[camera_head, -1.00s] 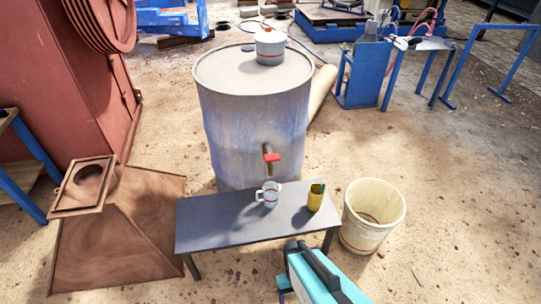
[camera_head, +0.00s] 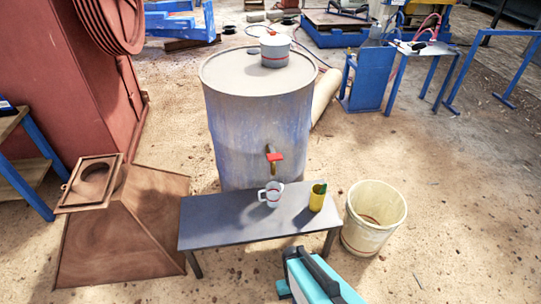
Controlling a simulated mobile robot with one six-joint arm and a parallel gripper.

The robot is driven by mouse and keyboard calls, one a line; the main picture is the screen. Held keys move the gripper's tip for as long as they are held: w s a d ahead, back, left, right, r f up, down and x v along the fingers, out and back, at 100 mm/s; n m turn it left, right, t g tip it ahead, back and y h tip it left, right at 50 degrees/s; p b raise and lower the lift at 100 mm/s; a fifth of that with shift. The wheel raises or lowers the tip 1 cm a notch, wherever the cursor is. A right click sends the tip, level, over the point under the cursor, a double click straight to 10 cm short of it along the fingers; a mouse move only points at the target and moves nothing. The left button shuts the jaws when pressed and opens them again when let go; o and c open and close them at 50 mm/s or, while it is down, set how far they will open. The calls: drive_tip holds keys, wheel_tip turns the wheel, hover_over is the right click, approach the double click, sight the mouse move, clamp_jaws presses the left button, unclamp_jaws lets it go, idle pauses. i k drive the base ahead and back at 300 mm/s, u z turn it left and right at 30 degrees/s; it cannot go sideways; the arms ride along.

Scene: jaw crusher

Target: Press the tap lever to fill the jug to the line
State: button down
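A white jug (camera_head: 271,196) with a red line around it stands upright on a dark grey bench (camera_head: 215,223), its handle to the left. It appears below the tap spout (camera_head: 271,169), apart from it; exact alignment is unclear. The red tap lever (camera_head: 275,157) is on the front of a large weathered blue-grey drum (camera_head: 255,125). No water stream is visible, and the level inside the jug cannot be told.
A yellow cup (camera_head: 317,200) with something green in it stands right of the jug. A cream bucket (camera_head: 372,232) is on the ground right of the bench. A lidded white pot (camera_head: 275,53) sits on the drum. A rusty hopper (camera_head: 130,225) is at the left.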

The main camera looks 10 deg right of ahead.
sight(272, 157)
drive_tip(key=u, duration=0.45)
drive_tip(key=k, duration=1.25)
drive_tip(key=u, duration=0.9)
drive_tip(key=i, duration=2.6)
drive_tip(key=z, duration=0.3)
